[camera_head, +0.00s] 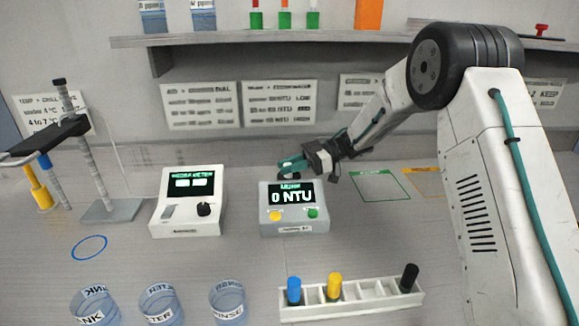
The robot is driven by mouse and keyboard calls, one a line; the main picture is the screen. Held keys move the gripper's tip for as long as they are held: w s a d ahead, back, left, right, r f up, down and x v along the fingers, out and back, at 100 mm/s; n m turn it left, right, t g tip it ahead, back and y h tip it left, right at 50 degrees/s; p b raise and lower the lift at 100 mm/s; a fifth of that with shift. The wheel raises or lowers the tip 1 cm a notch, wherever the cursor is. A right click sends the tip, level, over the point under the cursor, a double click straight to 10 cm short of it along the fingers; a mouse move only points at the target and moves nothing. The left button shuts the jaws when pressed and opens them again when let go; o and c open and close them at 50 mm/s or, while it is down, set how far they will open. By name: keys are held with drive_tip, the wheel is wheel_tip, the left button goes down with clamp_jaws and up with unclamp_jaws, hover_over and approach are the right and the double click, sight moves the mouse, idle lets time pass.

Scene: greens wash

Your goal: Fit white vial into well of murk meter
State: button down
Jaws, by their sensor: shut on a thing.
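The murk meter (294,218) is a grey box in the middle of the bench; its screen reads 0 NTU, with a yellow and a green button below. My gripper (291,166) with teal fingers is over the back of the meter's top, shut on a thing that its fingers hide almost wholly. No white vial shows clearly in the rack or on the bench. The meter's well is not clearly visible; a dark part shows just under the fingers. I cannot tell how far the held thing is above or in the well.
A white rack (347,302) in front holds blue (294,290), yellow (334,286) and black-capped (409,277) vials. Another meter (187,215) stands left of the murk meter. Several labelled cups (228,302) stand front left. A stand (110,209) is at far left. A shelf (300,41) hangs above.

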drive_tip(key=c, duration=1.3)
unclamp_jaws()
drive_tip(key=shift+s+a, duration=0.1)
drive_tip(key=shift+a, duration=0.1)
drive_tip(key=shift+d, duration=0.1)
